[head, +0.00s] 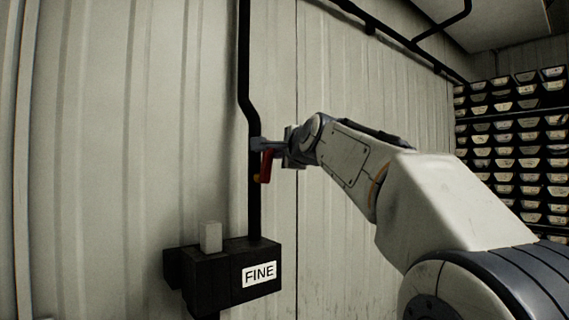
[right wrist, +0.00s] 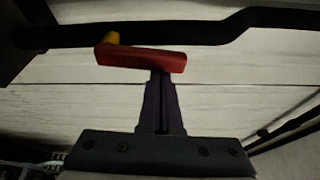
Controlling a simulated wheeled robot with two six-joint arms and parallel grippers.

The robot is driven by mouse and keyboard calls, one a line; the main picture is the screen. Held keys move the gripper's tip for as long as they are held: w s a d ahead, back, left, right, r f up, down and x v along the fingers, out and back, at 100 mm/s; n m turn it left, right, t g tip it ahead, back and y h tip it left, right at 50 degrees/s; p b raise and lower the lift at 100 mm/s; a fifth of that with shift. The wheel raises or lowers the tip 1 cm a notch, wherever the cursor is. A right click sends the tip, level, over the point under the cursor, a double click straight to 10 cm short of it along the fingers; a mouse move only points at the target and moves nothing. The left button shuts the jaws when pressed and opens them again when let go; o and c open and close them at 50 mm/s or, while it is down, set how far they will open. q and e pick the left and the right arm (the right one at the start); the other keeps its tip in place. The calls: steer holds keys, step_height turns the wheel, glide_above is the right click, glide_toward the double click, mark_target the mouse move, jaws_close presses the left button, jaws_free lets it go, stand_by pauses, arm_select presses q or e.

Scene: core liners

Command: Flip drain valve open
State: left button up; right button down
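The drain valve shows as a red lever (head: 266,168) with a small yellow part (head: 257,178) on the black vertical pipe (head: 254,206) in the head view. The lever hangs down the pipe's right side. In the right wrist view the red lever (right wrist: 140,58) lies along the black pipe (right wrist: 205,32), with the yellow part (right wrist: 112,39) at its left end. My right gripper (right wrist: 160,76) has its fingers together, tips at the lever's near edge toward its right end; I cannot tell if they touch. In the head view this gripper (head: 262,144) is at the lever's top. My left gripper is out of view.
A black box (head: 212,278) labelled FINE, with a pale block (head: 210,236) on top, sits at the pipe's foot. A ribbed pale wall (head: 150,120) stands close behind the pipe. Racks of trays (head: 510,140) stand at the right.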

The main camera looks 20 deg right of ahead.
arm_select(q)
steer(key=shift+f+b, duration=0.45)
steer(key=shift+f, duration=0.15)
arm_select(e)
steer(key=shift+s+a+r+n+t, duration=0.15)
steer(key=shift+a+n+t, duration=0.25)
steer(key=shift+n, duration=0.4)
